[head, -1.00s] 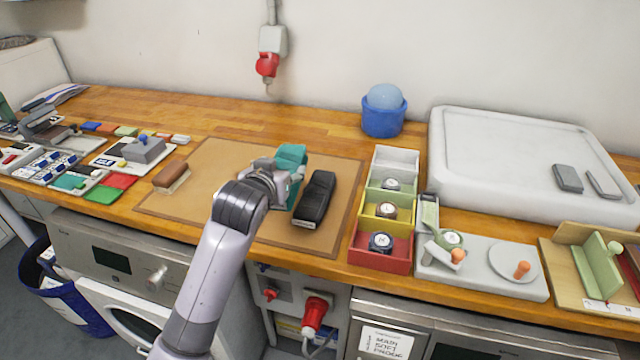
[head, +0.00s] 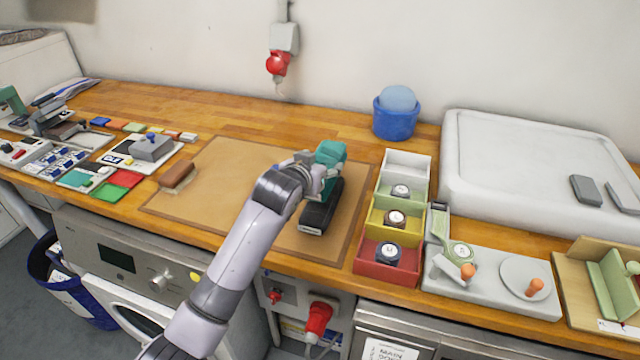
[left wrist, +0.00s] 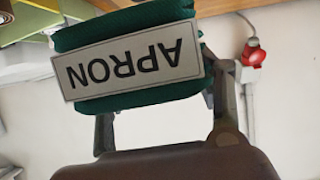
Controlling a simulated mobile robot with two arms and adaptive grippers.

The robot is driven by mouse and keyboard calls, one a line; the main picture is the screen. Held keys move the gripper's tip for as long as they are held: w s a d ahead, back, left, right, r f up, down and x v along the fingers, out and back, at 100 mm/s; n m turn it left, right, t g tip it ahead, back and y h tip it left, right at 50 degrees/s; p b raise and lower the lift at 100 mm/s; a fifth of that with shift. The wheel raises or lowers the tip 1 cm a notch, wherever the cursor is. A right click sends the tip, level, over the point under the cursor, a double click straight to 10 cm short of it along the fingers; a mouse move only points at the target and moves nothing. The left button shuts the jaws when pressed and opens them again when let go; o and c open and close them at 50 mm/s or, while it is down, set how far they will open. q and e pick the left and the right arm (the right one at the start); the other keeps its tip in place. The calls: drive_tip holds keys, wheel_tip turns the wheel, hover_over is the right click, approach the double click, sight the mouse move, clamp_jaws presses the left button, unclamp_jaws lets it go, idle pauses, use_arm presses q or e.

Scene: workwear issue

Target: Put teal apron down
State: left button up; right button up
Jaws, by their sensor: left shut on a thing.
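The teal apron (head: 331,152) is a folded bundle in my left gripper (head: 319,171). In the left wrist view the apron (left wrist: 125,100) sits between the gripper's two fingers, with a white label reading APRON upside down. In the head view the apron overlaps the far end of a long black item (head: 318,212) on the brown mat (head: 235,190). I cannot tell whether the apron touches the black item or hangs above it. My gripper hides part of both. My right gripper is out of view.
A brown-handled brush (head: 177,174) lies at the mat's left edge; the mat's middle is bare. Coloured bins (head: 405,163) with round items stand right of the mat. A blue bucket (head: 395,122) is behind. A grey unit with orange knobs (head: 500,290) is at the right.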

use_arm(q)
drive_tip(key=shift+f, duration=3.2)
drive_tip(key=o, duration=1.3)
drive_tip(key=shift+f, duration=0.15)
drive_tip(key=shift+s, duration=0.15)
drive_tip(key=v, duration=1.2)
